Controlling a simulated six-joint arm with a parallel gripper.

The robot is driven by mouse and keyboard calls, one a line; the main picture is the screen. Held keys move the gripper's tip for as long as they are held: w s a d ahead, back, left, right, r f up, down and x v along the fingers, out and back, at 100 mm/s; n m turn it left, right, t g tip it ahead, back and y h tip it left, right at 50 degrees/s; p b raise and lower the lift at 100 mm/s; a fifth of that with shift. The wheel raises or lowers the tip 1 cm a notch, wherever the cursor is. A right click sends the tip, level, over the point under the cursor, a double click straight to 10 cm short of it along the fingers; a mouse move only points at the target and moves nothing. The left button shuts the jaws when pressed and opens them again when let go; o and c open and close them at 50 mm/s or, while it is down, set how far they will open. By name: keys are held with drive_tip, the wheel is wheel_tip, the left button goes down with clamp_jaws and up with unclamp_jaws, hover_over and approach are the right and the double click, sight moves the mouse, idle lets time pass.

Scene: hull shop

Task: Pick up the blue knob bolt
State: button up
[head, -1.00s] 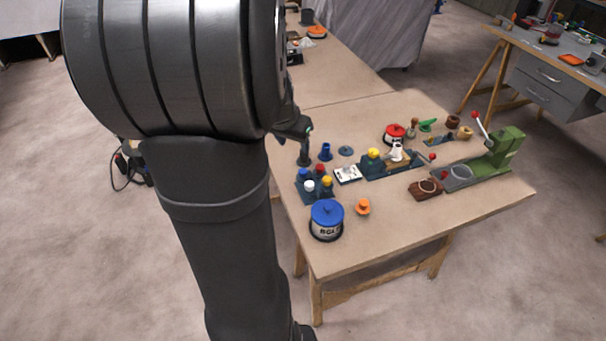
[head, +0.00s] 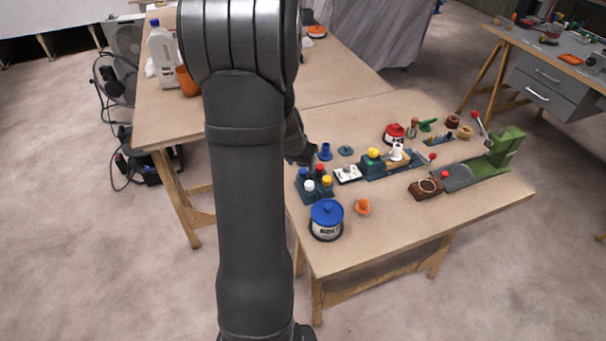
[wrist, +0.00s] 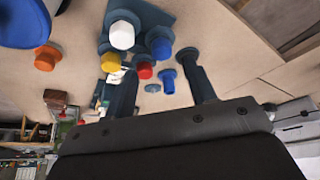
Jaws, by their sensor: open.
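A dark blue rack (head: 303,196) near the table's left edge holds knob bolts with white, yellow, red and blue heads. The blue knob bolt (head: 305,174) sits at its back left; its head also shows in the wrist view (wrist: 159,45). A separate flanged blue piece (head: 325,152) stands on the table behind the rack, and it shows in the wrist view (wrist: 168,80). My gripper (wrist: 157,65) is open, its dark fingers apart with nothing gripped. The rack and bolts appear beyond the fingers. In the head view my arm hides most of the gripper.
A blue-lidded tub (head: 326,222) and an orange knob (head: 362,206) stand in front of the rack. A white block (head: 347,174), a dark fixture (head: 380,168) and a green lever press (head: 490,160) stand to the right. The table's front is clear.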

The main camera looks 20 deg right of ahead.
sight(303, 171)
drive_tip(key=x, duration=0.4)
drive_tip(key=shift+w+f, duration=0.15)
drive_tip(key=shift+f, duration=0.25)
drive_tip(key=c, duration=1.1)
